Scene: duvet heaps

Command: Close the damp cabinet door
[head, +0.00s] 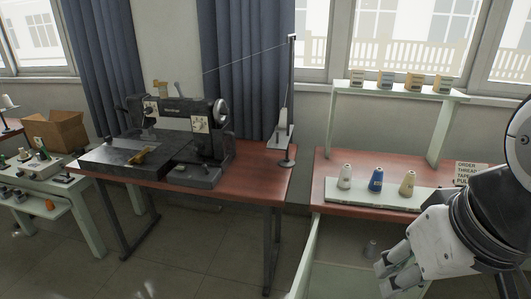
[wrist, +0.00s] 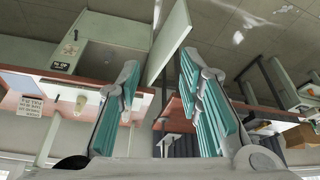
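The cabinet door is a pale green panel standing open; in the head view its upper edge (head: 306,254) slants down at the bottom centre. In the wrist view, which is upside down, the door (wrist: 169,42) stands edge-on just beyond the fingertips. The damp cabinet (wrist: 112,32) is open under the red-topped table, with a small label on its frame. My gripper (head: 385,281) is at the lower right of the head view, right of the door. In the wrist view my gripper (wrist: 157,68) has its teal-padded fingers spread, nothing between them. I cannot tell whether it touches the door.
Three thread cones stand on a pale board (head: 372,195) on the red table, under a shelf of small boxes (head: 400,92). A paper sign (head: 471,174) stands at right. The sewing machine table (head: 245,187) is left. Floor shows between the tables.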

